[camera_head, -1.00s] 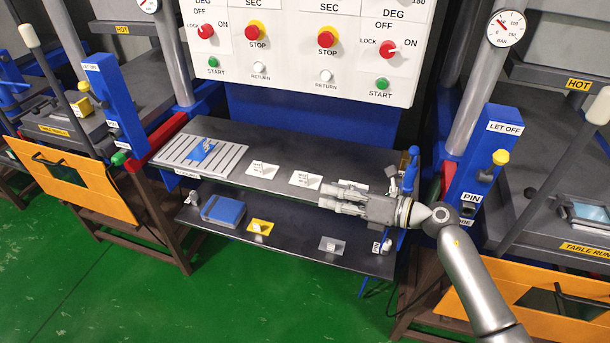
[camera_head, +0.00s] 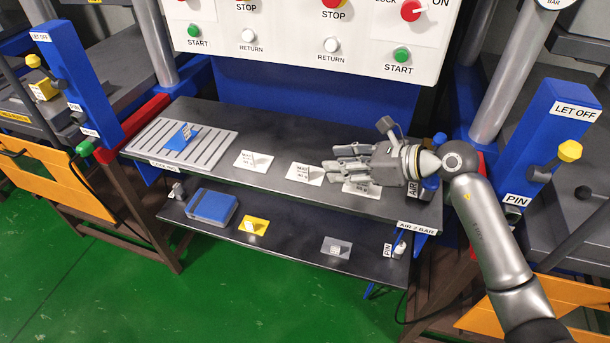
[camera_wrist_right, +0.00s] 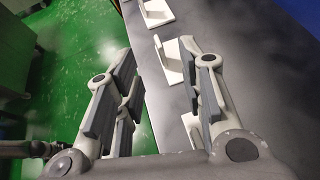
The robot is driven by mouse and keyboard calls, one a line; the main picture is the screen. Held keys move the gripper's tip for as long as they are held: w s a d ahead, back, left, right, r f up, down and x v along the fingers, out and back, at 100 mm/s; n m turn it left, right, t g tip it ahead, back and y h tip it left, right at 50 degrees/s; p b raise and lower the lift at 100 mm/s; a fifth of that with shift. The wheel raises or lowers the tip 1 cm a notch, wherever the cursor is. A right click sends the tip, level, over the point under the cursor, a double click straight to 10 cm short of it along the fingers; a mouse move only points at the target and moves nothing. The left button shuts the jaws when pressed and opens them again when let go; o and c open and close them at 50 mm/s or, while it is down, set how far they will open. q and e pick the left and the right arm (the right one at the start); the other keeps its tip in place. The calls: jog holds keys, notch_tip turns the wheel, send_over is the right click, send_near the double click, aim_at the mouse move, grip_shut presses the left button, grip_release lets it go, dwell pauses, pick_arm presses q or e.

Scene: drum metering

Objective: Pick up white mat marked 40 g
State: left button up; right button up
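Three white mats with small upright tabs lie in a row on the dark upper shelf: a left mat (camera_head: 243,163), a middle mat (camera_head: 316,180) and a right mat (camera_head: 370,191). Their printed marks are too small to read, so I cannot tell which is 40 g. My right gripper (camera_head: 333,161) is open and empty, above the right mat and partly hiding it, fingers pointing left. In the right wrist view, its fingers (camera_wrist_right: 163,78) are apart; one white mat (camera_wrist_right: 170,68) shows between and beyond them, another farther off (camera_wrist_right: 149,14). My left gripper is not in view.
A slatted grey plate (camera_head: 215,147) with a blue piece (camera_head: 180,136) lies at the shelf's left. The lower shelf holds a blue box (camera_head: 211,206), a yellow mat (camera_head: 262,229) and a grey mat (camera_head: 328,250). A control panel (camera_head: 290,45) hangs above.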

aim_at(307, 166)
jog(key=shift+w+a+f, duration=0.1)
jog(key=shift+w+f, duration=0.15)
jog(key=shift+f, duration=0.1)
jog(key=shift+w+a+f, duration=0.1)
jog(key=shift+w+a, duration=0.1)
jog(key=shift+a, duration=0.15)
jog(key=x, duration=0.3)
jog(key=shift+a+p, duration=0.3)
jog(key=shift+w+a+f, duration=0.25)
jog(key=shift+a+f, duration=0.1)
jog(key=shift+a, duration=0.05)
jog(key=shift+w+a, duration=0.1)
jog(key=shift+a, duration=0.15)
jog(key=shift+p+x, duration=0.45)
jog(key=shift+x, duration=1.75)
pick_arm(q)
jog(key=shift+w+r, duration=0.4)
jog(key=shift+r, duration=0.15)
pick_arm(e)
jog(key=shift+f, duration=0.1)
grip_shut()
